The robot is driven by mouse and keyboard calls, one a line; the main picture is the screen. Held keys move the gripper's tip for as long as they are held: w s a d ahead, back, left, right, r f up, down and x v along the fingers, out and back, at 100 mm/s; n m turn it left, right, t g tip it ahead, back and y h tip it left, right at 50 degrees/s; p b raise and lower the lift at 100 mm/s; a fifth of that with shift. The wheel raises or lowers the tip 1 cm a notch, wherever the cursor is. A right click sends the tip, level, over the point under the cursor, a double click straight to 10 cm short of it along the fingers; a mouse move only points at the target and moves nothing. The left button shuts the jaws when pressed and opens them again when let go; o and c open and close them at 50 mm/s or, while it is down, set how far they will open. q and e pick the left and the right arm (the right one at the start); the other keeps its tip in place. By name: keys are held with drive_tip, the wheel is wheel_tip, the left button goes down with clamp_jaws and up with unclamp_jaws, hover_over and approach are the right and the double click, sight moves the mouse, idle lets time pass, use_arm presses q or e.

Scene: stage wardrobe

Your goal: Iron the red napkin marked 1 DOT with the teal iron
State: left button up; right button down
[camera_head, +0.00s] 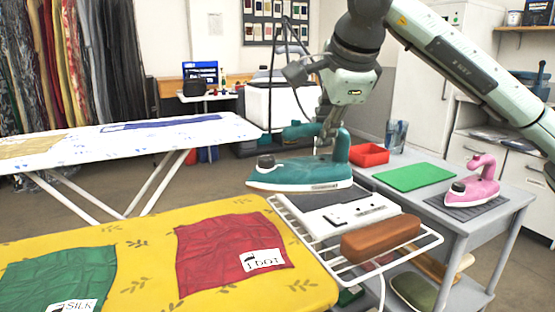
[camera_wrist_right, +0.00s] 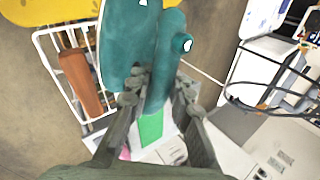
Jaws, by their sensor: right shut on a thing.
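The teal iron (camera_head: 300,172) is in the grasp of my right gripper (camera_head: 328,140), which is shut on its handle. The iron hangs roughly level above the wire rack and the white-and-grey rest at the board's right end. In the right wrist view the teal iron (camera_wrist_right: 128,45) fills the upper middle, between the fingers of my right gripper (camera_wrist_right: 160,95). The red napkin (camera_head: 215,255) with a white "1 DOT" label lies wrinkled on the yellow ironing board (camera_head: 150,250), left of the iron. My left gripper is not in view.
A green napkin (camera_head: 60,278) labelled SILK lies at the board's left. A brown block (camera_head: 380,238) sits on the wire rack (camera_head: 425,243). The grey cart (camera_head: 500,212) holds a pink iron (camera_head: 476,185), a green mat (camera_head: 413,177) and a red tray (camera_head: 369,155). Another ironing board (camera_head: 225,128) stands behind.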

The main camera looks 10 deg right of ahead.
drive_tip(key=s+a+f+n+y, duration=0.2)
drive_tip(key=s+a+n, duration=0.1)
drive_tip(key=s+a, duration=0.4)
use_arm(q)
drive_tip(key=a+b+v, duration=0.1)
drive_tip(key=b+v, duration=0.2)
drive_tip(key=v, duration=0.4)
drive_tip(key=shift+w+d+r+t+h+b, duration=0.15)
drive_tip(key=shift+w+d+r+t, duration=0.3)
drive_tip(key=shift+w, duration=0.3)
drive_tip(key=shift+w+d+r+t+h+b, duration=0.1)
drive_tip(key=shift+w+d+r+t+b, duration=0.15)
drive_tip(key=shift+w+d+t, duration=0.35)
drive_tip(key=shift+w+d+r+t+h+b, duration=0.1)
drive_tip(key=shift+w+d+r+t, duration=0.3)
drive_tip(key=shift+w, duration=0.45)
use_arm(e)
wheel_tip(320, 180, down, 6)
drive_tip(key=a, duration=0.1)
drive_tip(key=shift+w+a+g, duration=0.3)
drive_tip(key=shift+w+a, duration=0.05)
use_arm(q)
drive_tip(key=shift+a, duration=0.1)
use_arm(e)
drive_tip(key=shift+f, duration=0.1)
